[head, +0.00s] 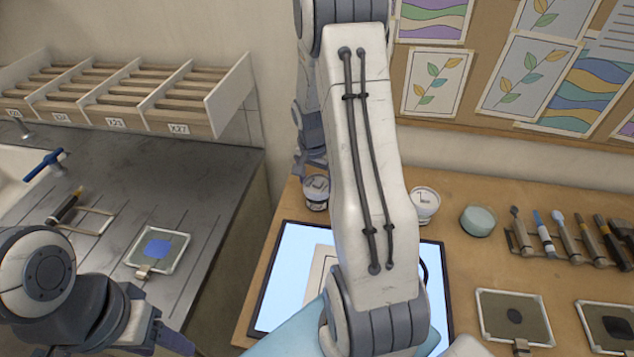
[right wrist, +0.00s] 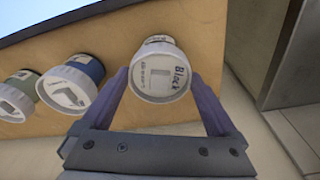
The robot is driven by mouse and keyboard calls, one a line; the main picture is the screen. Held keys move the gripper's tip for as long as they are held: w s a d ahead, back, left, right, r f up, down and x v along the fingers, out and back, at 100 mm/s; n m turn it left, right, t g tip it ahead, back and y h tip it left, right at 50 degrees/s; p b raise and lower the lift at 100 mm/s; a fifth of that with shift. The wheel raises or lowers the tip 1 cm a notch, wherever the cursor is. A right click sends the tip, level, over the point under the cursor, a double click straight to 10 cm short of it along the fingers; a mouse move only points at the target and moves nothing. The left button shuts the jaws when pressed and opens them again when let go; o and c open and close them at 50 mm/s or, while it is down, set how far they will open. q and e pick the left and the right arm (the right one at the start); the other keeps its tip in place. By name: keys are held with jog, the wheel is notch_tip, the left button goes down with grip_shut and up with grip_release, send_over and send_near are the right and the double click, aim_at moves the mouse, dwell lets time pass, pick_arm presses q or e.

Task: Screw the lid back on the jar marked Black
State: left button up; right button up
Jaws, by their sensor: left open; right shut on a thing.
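The jar marked Black (right wrist: 158,41) stands at the end of a row of jars in the right wrist view. Its white lid (right wrist: 165,76), lettered "Black", is over the jar mouth, between the two fingers of my right gripper (right wrist: 160,80), which is shut on it. I cannot tell whether the lid is fully seated. In the head view a jar (head: 316,192) stands left of my large arm link, just below my right gripper (head: 313,165). My left gripper (head: 172,342) is low at the left, open and only partly in view, away from the jars.
Other lidded jars (right wrist: 67,89) (right wrist: 20,96) stand beside the Black one. A bright panel (head: 287,270) lies in front, partly hidden by my arm. Brushes (head: 545,236) and framed plates (head: 513,318) lie at the right. A gap separates the wooden table from the metal counter (head: 190,190).

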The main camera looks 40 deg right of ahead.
jog(key=shift+f+m+b, duration=0.15)
jog(key=shift+m+b, duration=0.7)
jog(key=shift+m, duration=0.25)
jog(key=shift+m+b, duration=0.35)
jog(key=shift+m, duration=0.45)
jog(key=shift+m+g+b, duration=0.4)
jog(key=shift+m+b, duration=0.05)
jog(key=shift+m, duration=0.75)
jog(key=o, duration=0.9)
jog(key=shift+w, duration=0.1)
